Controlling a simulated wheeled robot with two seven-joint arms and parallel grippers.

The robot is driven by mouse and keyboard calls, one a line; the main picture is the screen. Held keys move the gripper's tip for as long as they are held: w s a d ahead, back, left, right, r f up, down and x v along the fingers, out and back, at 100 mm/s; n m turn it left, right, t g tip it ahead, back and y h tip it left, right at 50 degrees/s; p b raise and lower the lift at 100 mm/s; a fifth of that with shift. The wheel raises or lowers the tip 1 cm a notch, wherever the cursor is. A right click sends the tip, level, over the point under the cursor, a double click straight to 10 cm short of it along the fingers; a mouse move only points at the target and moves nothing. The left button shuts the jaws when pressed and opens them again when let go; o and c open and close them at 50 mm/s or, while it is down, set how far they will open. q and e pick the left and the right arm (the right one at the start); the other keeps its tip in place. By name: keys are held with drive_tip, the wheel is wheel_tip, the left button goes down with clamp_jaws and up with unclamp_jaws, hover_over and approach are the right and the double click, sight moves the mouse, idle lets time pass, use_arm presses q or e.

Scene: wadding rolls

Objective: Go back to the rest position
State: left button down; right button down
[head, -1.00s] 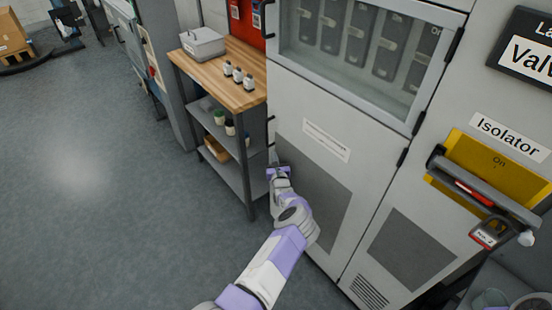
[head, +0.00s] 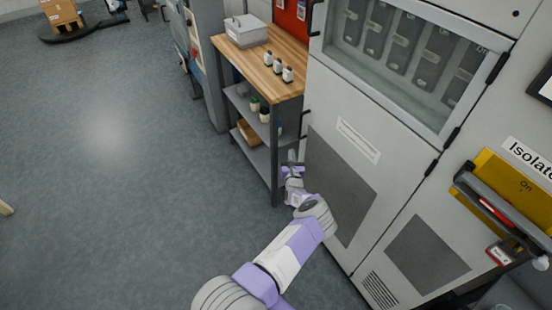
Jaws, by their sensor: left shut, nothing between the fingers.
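My left gripper (head: 292,160) is at the far end of my white and purple arm, which comes up from the bottom of the head view. It is small in the view and looks shut and empty. It appears in front of the left edge of the grey cabinet (head: 345,150), near the leg of the shelf unit. I cannot tell whether it touches either one. My right gripper is not in view.
A shelf unit with a wooden top (head: 262,65) holds a grey box (head: 246,31) and small bottles (head: 277,66). A yellow isolator panel (head: 505,190) with a protruding handle is at right. The floor (head: 110,190) at left is open.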

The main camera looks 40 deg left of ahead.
use_arm(q)
drive_tip(key=s+a+f+n+g+y+p, duration=0.1)
drive_tip(key=s+a+f+n+g, duration=0.2)
drive_tip(key=s, duration=0.5)
drive_tip(key=s+a+f+n+g, duration=0.1)
drive_tip(key=s+n+g, duration=0.35)
drive_tip(key=s, duration=0.35)
drive_tip(key=s+a+f+n+g+y+p, duration=0.1)
drive_tip(key=s+a+f+n+g, duration=0.15)
drive_tip(key=s+g, duration=0.45)
drive_tip(key=s+d+f+n+g+h, duration=0.2)
drive_tip(key=s+d+f+n+h, duration=0.15)
drive_tip(key=s+d, duration=0.35)
drive_tip(key=s+d+f+n+g+h, duration=0.1)
drive_tip(key=s+d+f+n+h, duration=0.1)
drive_tip(key=s+d+n+h, duration=0.55)
drive_tip(key=d+h, duration=0.1)
drive_tip(key=d, duration=0.7)
drive_tip(key=s+d+n+h, duration=0.2)
drive_tip(key=d, duration=0.7)
drive_tip(key=w+d+r+n+t+h, duration=0.1)
drive_tip(key=d+r+n+t+h, duration=0.1)
drive_tip(key=d+r, duration=0.3)
drive_tip(key=w+d+r+n+t+h, duration=0.2)
drive_tip(key=d+r, duration=0.4)
drive_tip(key=d, duration=0.4)
drive_tip(key=n+t, duration=0.1)
drive_tip(key=n, duration=0.1)
drive_tip(key=shift+w+n, duration=0.25)
drive_tip(key=shift+n, duration=0.15)
